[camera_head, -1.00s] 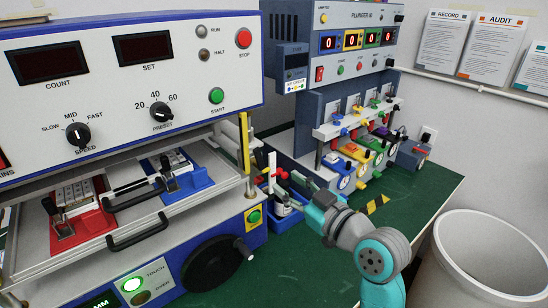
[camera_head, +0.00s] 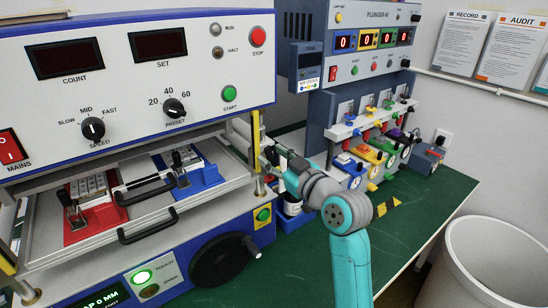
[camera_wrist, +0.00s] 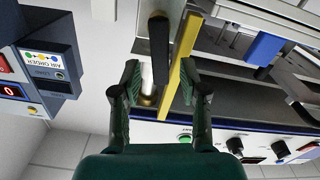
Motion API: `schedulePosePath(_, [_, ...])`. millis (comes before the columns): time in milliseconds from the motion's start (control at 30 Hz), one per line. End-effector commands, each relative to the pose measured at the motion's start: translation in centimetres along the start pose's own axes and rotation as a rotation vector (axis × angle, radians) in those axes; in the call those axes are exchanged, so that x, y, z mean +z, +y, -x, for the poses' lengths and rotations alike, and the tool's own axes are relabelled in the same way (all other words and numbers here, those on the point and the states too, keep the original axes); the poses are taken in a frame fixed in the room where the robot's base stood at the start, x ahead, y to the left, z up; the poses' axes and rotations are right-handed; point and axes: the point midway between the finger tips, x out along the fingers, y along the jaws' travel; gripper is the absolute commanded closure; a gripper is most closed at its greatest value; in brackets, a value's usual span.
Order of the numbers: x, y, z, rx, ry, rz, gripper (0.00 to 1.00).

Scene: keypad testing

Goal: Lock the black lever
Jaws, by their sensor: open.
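A black lever-like bar (camera_wrist: 159,50) shows in the wrist view, ahead of my gripper and roughly in line with the gap between its fingers. My gripper (camera_wrist: 160,78) is open, and I cannot tell whether either finger touches the bar. In the head view my gripper (camera_head: 270,153) is at the right end of the blue and white machine, beside its yellow post (camera_head: 255,145). That post (camera_wrist: 181,60) runs close to the right finger in the wrist view. Black clamp levers also stand on the red fixture (camera_head: 112,217) and the blue fixture (camera_head: 206,176).
The machine's panel (camera_head: 60,110) rises on the left. A bottle (camera_head: 293,207) in a blue holder is under my arm. The plunger tester (camera_head: 375,75) stands behind on the green table (camera_head: 300,255). A white bin (camera_head: 490,260) is at the right.

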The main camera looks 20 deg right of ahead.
Motion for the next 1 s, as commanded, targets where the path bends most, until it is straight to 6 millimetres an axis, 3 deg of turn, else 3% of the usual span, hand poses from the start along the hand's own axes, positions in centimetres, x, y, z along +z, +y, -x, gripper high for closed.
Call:
schedulePosePath(333, [0.02, -0.03, -0.34, -0.001, 0.000, 0.000, 0.59])
schedulePosePath(500, [0.03, -0.03, -0.32, -0.001, -0.001, 0.000, 1.00])
schedulePosePath(733, [0.03, 0.06, -0.31, 0.000, -0.001, -0.018, 1.00])
schedulePosePath(1000, [0.13, 0.79, -0.31, -0.001, -0.001, -0.205, 1.00])
